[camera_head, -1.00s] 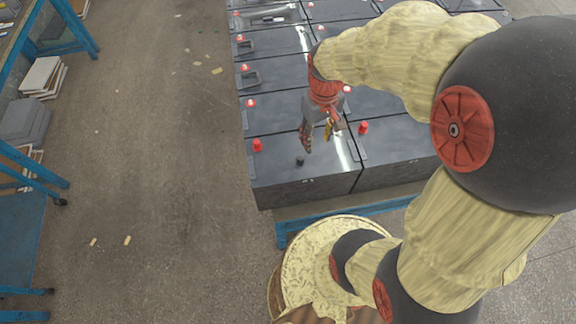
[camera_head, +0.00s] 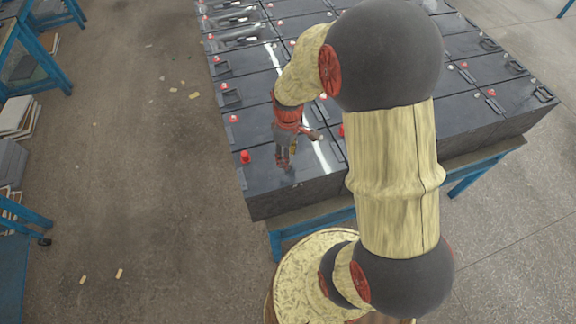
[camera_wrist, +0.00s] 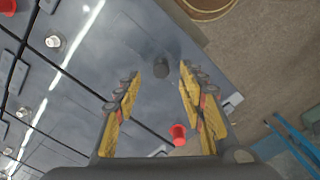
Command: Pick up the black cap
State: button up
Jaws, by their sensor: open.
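The black cap (camera_wrist: 161,67) is a small dark cylinder on the grey battery top (camera_wrist: 135,40) in the wrist view. My gripper (camera_head: 284,161) is over the near left battery in the head view. In the wrist view its two yellow-padded fingers are spread apart, with the cap showing in the gap by the fingertips. The fingers do not appear to touch it. In the head view the cap is not clearly visible by my gripper.
Batteries stand in rows on a blue-framed table (camera_head: 312,219). Open floor (camera_head: 130,180) lies to the left.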

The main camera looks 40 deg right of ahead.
jog(key=shift+f, duration=1.55)
jog(key=shift+c, duration=1.2)
jog(key=c, duration=0.6)
jog(key=shift+r, duration=0.1)
jog(key=shift+c, duration=0.2)
jog(key=shift+r, duration=0.45)
notch_tip(320, 180, up, 2)
jog(key=shift+r, duration=0.15)
jog(key=s+r+p, duration=0.1)
jog(key=s+r, duration=0.8)
jog(key=s, duration=0.5)
jog(key=shift+d+r, duration=0.25)
jog(key=shift+r, duration=0.1)
